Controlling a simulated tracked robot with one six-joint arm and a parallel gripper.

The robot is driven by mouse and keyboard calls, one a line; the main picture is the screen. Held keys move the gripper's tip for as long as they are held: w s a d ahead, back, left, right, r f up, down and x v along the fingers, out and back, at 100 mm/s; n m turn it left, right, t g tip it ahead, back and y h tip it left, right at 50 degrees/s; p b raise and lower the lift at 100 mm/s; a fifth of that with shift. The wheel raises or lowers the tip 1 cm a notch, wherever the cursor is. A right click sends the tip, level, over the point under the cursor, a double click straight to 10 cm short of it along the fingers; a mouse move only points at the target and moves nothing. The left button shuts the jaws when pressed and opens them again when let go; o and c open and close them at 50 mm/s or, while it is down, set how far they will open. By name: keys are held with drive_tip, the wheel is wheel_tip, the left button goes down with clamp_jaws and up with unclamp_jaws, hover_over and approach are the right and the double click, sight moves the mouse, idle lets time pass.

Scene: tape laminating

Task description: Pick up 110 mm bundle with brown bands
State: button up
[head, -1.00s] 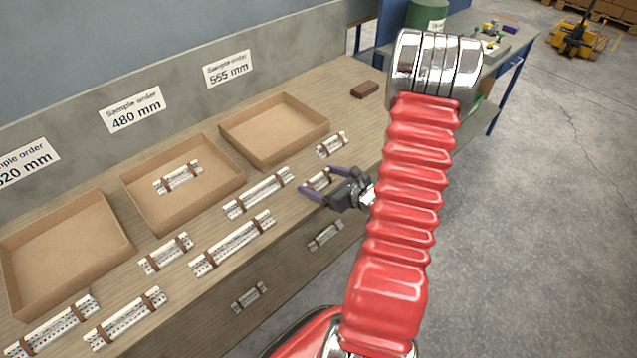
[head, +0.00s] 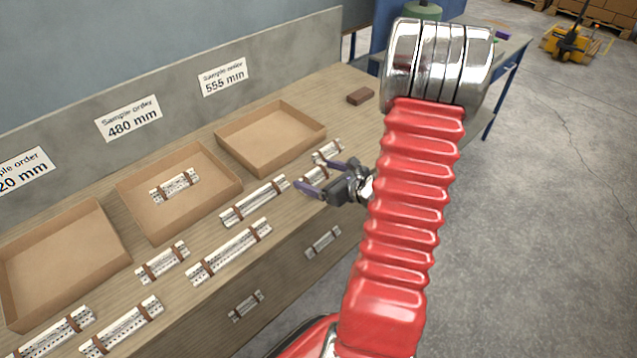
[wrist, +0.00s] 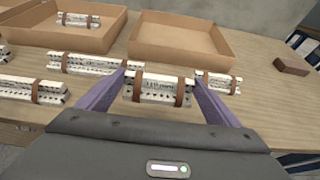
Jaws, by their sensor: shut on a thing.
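My gripper (head: 316,177) is shut on a short white bundle with two brown bands (wrist: 158,88). In the wrist view the bundle lies crosswise between the purple fingers, and its label seems to read 110 mm. In the head view the held bundle (head: 313,176) is partly covered by the fingers and appears slightly above the bench. Another short banded bundle (head: 327,151) lies just beyond it; it also shows at the right finger in the wrist view (wrist: 218,82).
Longer banded bundles (head: 229,251) lie along the wooden bench front. Three cardboard trays stand behind; the middle tray (head: 135,196) holds one bundle, and the right tray (head: 262,155) is empty. A brown block (head: 360,97) lies at the far bench end.

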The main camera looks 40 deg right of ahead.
sight(318, 181)
drive_tip(key=shift+r, duration=2.45)
